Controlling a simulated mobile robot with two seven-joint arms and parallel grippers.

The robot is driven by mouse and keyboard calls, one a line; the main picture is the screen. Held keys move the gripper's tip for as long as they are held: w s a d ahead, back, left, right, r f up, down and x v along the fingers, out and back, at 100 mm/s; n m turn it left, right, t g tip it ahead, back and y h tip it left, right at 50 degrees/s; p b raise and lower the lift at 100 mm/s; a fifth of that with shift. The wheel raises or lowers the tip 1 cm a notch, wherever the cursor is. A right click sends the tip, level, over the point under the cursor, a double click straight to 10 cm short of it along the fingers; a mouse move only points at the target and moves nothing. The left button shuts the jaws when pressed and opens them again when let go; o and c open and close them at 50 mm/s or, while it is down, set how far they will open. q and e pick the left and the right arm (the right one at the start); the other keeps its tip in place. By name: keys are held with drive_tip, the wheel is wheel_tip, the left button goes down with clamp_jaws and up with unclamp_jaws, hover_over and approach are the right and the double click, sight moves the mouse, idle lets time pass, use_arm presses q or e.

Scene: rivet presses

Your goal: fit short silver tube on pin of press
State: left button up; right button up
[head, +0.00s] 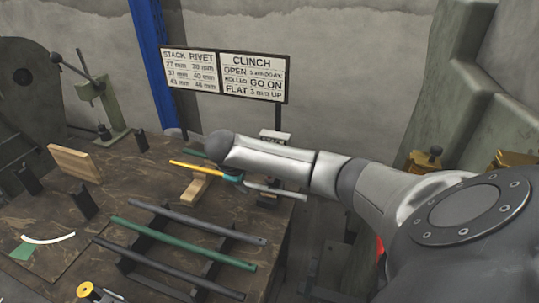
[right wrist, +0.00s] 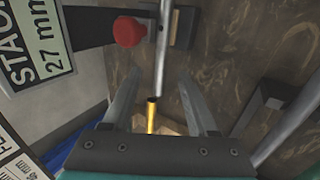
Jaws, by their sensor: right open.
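A silver tube (right wrist: 163,45) runs up from between the fingertips in the right wrist view, its dark near end facing a yellow rod (right wrist: 152,118). A silver bar (head: 278,192) in the head view looks like the same tube, but I cannot be certain. The yellow rod (head: 190,166) lies over a light wooden block (head: 194,188). My right gripper (right wrist: 160,76) is open, one finger on each side of the tube's end, with no clear contact. In the head view its teal part (head: 233,178) shows below my arm; the fingers are hard to make out. I cannot identify the press pin. My left gripper is out of view.
Dark and green bars (head: 182,242) lie across a rack on the bench. A lever press (head: 100,100) stands at the back left. A red knob (right wrist: 128,31) is near the tube. A sign board (head: 222,75) stands behind the bench; black posts (head: 83,201) rise from it.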

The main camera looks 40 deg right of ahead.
sight(253, 186)
drive_tip(key=b+x, duration=0.1)
drive_tip(key=x, duration=0.4)
drive_tip(key=shift+s+b, duration=0.1)
drive_tip(key=shift+b, duration=0.3)
clamp_jaws()
